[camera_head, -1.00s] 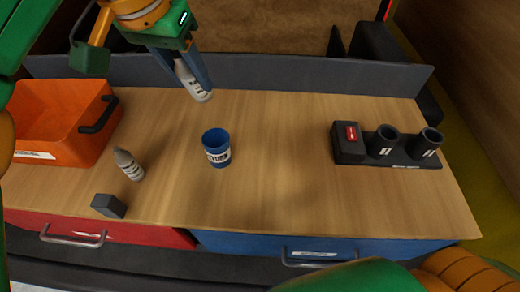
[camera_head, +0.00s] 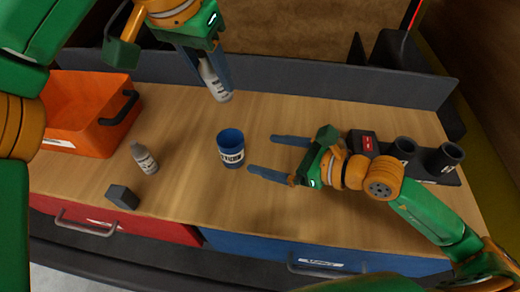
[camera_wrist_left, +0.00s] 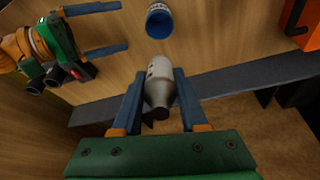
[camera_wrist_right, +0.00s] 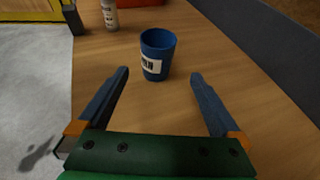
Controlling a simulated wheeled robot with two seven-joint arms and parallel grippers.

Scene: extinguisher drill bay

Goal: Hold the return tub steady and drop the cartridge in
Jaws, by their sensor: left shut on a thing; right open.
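The return tub is a blue cup with a white label (camera_head: 231,149), upright on the wooden table; it also shows in the left wrist view (camera_wrist_left: 159,20) and the right wrist view (camera_wrist_right: 157,54). My left gripper (camera_head: 215,88) is shut on a grey-white cartridge (camera_head: 213,80), held above the back of the table, behind the tub. The cartridge sits between the fingers in the left wrist view (camera_wrist_left: 159,84). My right gripper (camera_head: 270,155) is open and empty, its fingertips pointing at the tub from the right, short of it.
A second grey-white cartridge (camera_head: 144,158) stands left of the tub, near a dark block (camera_head: 122,197). An orange crate (camera_head: 84,139) is at the left. A black holder with two cups (camera_head: 445,157) and a red switch (camera_head: 367,143) is at right. A grey wall (camera_head: 300,79) runs along the back.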

